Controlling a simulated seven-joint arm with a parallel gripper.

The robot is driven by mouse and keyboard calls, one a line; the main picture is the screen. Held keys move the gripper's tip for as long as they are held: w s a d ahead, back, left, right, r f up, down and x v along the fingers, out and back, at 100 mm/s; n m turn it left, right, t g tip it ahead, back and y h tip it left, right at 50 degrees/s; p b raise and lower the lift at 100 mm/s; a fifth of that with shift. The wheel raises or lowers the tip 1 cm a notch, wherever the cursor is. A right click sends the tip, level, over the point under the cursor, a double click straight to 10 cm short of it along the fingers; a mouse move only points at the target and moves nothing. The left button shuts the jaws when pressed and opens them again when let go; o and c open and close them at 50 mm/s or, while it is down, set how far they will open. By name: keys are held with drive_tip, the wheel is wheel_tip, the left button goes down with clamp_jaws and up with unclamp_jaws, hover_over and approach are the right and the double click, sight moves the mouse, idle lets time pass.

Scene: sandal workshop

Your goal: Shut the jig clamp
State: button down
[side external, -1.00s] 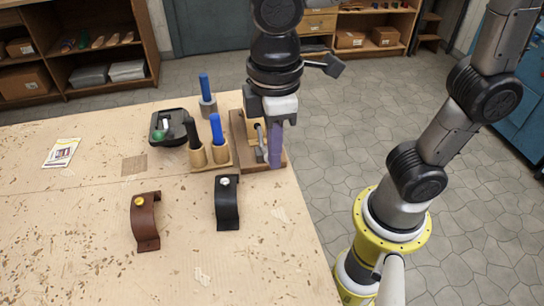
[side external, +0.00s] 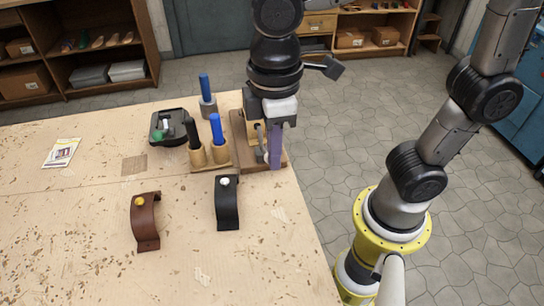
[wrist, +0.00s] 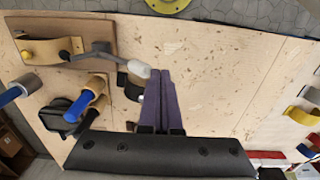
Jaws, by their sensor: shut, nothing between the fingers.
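The jig (side external: 246,150) is a brown wooden board at the table's right edge, right of the upright tools. It also shows at the upper left of the wrist view (wrist: 100,30). Its clamp has a grey lever (wrist: 95,52) with a pale grip (wrist: 137,68) at the end; in the side view the lever (side external: 260,142) shows small and partly covered. My gripper (side external: 276,167) is shut and empty, with its purple fingers pointing down just right of the lever. In the wrist view the fingers (wrist: 158,72) are beside the grip; I cannot tell if they touch it.
Blue- and black-handled tools (side external: 216,132) stand in a wooden holder left of the jig. A black tray (side external: 159,131) is beyond them. A brown curved strap (side external: 145,222) and a black one (side external: 227,205) stand nearer.

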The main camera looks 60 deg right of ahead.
drive_tip(key=shift+f, duration=2.2)
